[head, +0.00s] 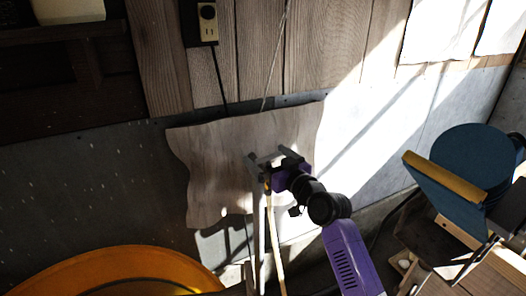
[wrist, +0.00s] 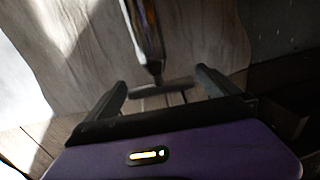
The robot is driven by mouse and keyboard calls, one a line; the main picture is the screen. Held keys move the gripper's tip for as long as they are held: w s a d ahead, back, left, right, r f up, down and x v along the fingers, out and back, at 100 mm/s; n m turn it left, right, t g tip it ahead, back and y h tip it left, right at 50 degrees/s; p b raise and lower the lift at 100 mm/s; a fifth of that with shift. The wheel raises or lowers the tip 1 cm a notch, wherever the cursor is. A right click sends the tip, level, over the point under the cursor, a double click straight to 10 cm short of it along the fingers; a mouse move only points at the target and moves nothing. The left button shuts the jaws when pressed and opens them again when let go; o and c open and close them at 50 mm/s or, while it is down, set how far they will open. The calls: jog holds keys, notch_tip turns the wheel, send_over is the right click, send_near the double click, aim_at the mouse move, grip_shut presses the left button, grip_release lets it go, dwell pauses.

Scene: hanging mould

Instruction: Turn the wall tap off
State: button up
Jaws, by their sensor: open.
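The wall tap shows in the head view as a thin grey upright pipe (head: 258,235) in front of a wavy-edged wooden sheet. Its top end is partly hidden by my gripper (head: 267,160). In the wrist view the dark, shiny pipe (wrist: 145,30) ends in a short grey crossbar, seemingly the tap handle (wrist: 160,87). My gripper (wrist: 160,82) is open, with one finger on each side of the crossbar. The crossbar lies between the fingertips; I cannot tell whether either finger touches it.
The pale wooden sheet (head: 205,165) hangs close behind the tap. A beige hose (head: 275,245) runs down beside the pipe. An orange round tub (head: 110,265) stands at lower left. A blue drum-shaped machine (head: 470,160) with wooden parts stands at right. A socket box (head: 200,22) is on the wall.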

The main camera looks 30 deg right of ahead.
jog(key=shift+w+a, duration=0.15)
jog(key=shift+w, duration=1.15)
jog(key=shift+c, duration=0.4)
jog(key=c, duration=1)
jog(key=h+p, duration=0.1)
jog(key=p, duration=0.2)
jog(key=shift+r+m, duration=0.3)
jog(key=shift+m, duration=0.1)
jog(key=shift+p, duration=0.65)
jog(key=shift+d+f+m+h+p, duration=0.25)
jog(key=shift+m+h+p, duration=0.05)
jog(key=shift+h+p, duration=0.3)
jog(key=o, duration=1.1)
